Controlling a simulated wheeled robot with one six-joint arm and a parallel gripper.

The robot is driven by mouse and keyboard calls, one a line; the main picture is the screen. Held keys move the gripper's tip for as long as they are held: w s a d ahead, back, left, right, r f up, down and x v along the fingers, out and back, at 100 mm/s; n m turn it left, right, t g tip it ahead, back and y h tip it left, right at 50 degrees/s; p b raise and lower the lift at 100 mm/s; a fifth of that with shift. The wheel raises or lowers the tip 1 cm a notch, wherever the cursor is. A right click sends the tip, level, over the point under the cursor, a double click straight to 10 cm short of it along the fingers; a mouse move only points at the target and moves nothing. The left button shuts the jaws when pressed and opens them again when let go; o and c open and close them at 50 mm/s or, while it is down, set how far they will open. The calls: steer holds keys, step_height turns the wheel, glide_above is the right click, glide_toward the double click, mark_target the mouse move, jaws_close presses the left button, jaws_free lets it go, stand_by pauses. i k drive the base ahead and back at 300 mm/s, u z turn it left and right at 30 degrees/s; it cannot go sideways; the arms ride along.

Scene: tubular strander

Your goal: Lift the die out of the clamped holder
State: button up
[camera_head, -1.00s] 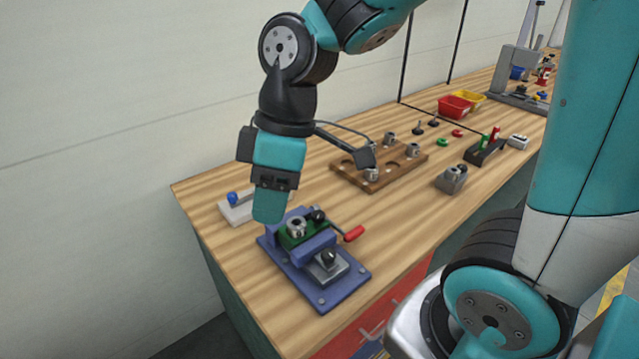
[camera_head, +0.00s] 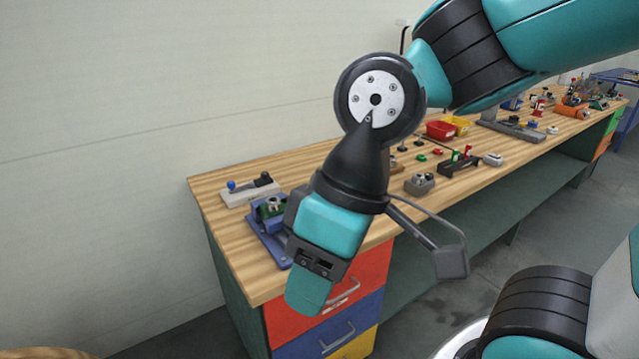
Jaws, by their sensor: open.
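The clamped holder is a blue fixture (camera_head: 262,237) with a green insert, standing on the left end of the wooden bench. The die, a small grey metal ring (camera_head: 273,204), sits in the top of the green insert. My gripper (camera_head: 309,288) is open with nothing seen in it. It points down in front of the bench's front edge and drawers, nearer the camera than the fixture. It hides the right part of the fixture, including its red handle. Its fingers show almost edge-on, so the gap is hard to see.
A pale block with a blue knob (camera_head: 231,186) lies behind the fixture. To the right stand a grey metal block (camera_head: 419,184), a dark rack (camera_head: 457,165) and red (camera_head: 439,130) and yellow bins. Coloured drawers (camera_head: 345,322) form the bench front. My arm hides most of the wooden tray.

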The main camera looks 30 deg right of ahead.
mark_target(273, 204)
steer(key=k, duration=0.1)
steer(key=z, duration=1.2)
steer(key=i, duration=1.15)
steer(key=u, duration=1.8)
